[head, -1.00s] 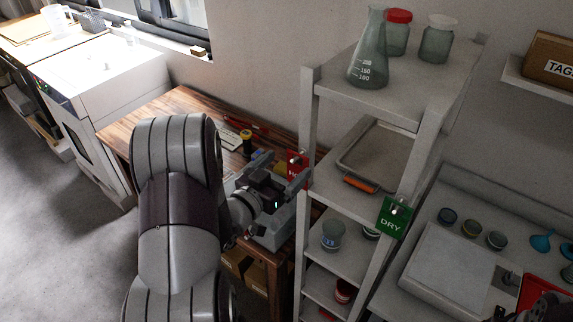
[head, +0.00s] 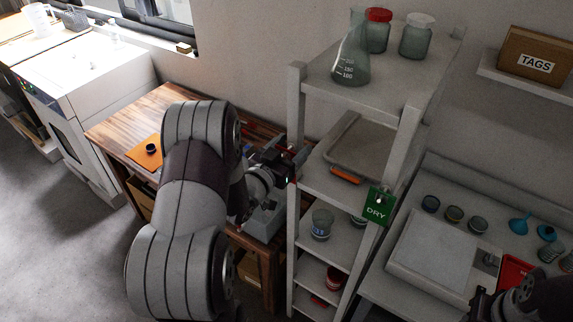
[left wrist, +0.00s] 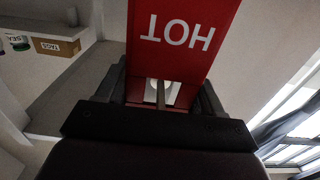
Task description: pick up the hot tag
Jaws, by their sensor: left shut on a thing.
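The red hot tag (left wrist: 180,42) fills the top middle of the left wrist view, its white "HOT" lettering upside down. My left gripper (left wrist: 160,92) is shut on the hot tag, with a finger on each side of its lower part. In the head view my left gripper (head: 284,162) is beside the left post of the shelf rack, and only a small bit of red shows there. The rest of the tag is hidden by the gripper. Part of my right gripper (head: 484,304) shows at the lower right, and its jaws are not clear.
The shelf rack (head: 298,115) holds glassware on top, a tray (head: 341,146) below, and a green DRY tag (head: 377,206) on its front. A wooden table (head: 122,130) with an orange mat (head: 143,158) stands left of it. A white balance (head: 440,262) is at right.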

